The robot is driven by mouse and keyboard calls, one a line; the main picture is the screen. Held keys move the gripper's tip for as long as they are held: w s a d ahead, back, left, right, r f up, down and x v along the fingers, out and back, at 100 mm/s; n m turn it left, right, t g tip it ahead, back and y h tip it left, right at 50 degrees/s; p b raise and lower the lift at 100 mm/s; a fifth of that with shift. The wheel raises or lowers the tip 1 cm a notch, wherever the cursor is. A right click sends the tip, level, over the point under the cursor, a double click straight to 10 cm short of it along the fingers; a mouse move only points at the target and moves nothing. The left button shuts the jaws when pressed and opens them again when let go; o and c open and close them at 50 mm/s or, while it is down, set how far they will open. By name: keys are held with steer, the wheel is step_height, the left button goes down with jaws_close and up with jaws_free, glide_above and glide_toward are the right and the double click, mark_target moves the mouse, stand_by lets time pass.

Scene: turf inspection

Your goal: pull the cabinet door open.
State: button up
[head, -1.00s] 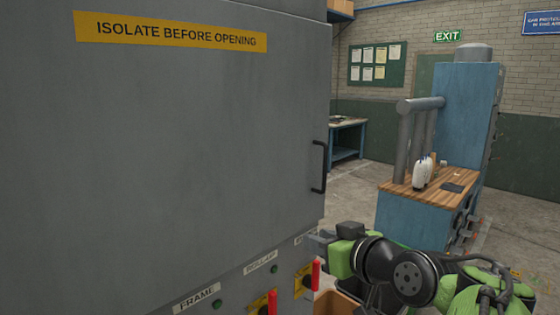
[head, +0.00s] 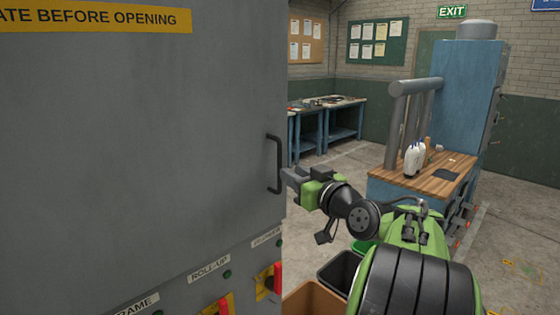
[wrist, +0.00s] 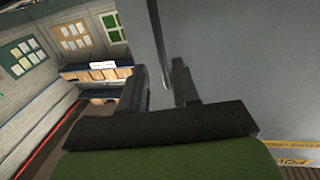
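The grey cabinet door (head: 130,130) fills the left of the head view and looks shut. Its dark vertical bar handle (head: 277,164) is near the door's right edge. My gripper (head: 291,182) is just right of the handle's lower half, close to it in the picture. In the wrist view, my gripper's two dark fingers (wrist: 160,84) stand apart, pointing at the grey door (wrist: 240,50). A thin upright edge runs down between the fingertips. I cannot tell whether it is the handle or the door's edge, or whether the fingers touch anything.
Below the door are red-handled switches (head: 278,278) on the cabinet front. A cardboard box (head: 313,299) and a black bin (head: 342,270) stand on the floor below my arm. A blue machine with a wooden top (head: 425,180) stands at the right. Floor behind is open.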

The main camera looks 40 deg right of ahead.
mark_target(281, 166)
steer(key=w, duration=0.3)
steer(key=w+p, duration=0.1)
steer(key=w, duration=0.1)
steer(key=shift+w+d+r, duration=0.15)
steer(key=shift+w+d, duration=0.1)
steer(key=shift+w, duration=0.05)
steer(key=shift+w+d, duration=0.2)
steer(key=shift+w, duration=0.35)
jaws_close()
